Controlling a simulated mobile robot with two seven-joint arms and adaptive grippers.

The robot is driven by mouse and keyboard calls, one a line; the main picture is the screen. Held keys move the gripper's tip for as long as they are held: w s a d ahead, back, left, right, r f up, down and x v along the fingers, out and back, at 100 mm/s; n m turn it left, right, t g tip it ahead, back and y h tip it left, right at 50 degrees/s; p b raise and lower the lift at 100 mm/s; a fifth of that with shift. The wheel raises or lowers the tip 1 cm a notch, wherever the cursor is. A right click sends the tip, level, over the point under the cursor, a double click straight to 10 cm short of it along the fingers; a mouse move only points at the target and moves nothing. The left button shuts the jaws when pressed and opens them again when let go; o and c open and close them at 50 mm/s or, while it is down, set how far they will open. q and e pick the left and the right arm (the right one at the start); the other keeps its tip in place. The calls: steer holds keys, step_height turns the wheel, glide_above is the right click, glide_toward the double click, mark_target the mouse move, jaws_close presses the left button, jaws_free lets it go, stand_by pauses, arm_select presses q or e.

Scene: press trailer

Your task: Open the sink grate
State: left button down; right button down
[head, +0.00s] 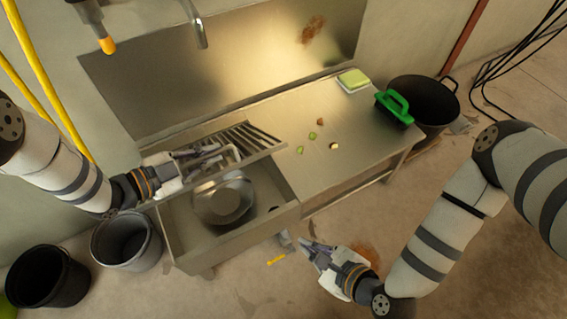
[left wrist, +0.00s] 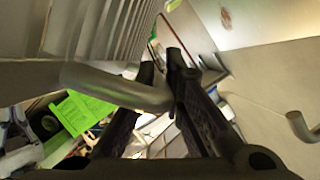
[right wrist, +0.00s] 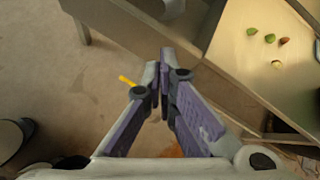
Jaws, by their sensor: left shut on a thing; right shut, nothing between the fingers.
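The sink grate (head: 256,138) is a slatted metal panel over the back of the sink basin (head: 282,206). It looks raised and tilted, leaving the front of the basin uncovered. Its slats also show close up in the left wrist view (left wrist: 105,25). My left gripper (head: 226,155) is shut on the grate's tubular handle (left wrist: 110,85). My right gripper (head: 308,244) is shut and empty, in front of the sink and apart from it. It also shows in the right wrist view (right wrist: 166,68). The left gripper hides part of the grate.
A metal bowl (head: 224,200) lies in the basin. The counter (head: 285,125) holds food scraps and a sponge (head: 353,79). Buckets (head: 126,240) stand left. The floor in front is mostly free.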

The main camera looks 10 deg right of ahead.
arm_select(q)
steer(key=shift+a, duration=0.1)
arm_select(e)
steer(key=w+a+r+m+t, duration=0.1)
steer(key=w+r+m+t, duration=0.1)
steer(key=w, duration=0.7)
steer(key=w+a+r+m+t, duration=0.1)
steer(key=w+m, duration=0.4)
steer(key=w, duration=0.5)
steer(key=shift+r+t+h, duration=0.3)
steer(key=shift+r+t, duration=0.4)
steer(key=shift+r, duration=0.4)
steer(key=shift+w+r, duration=0.1)
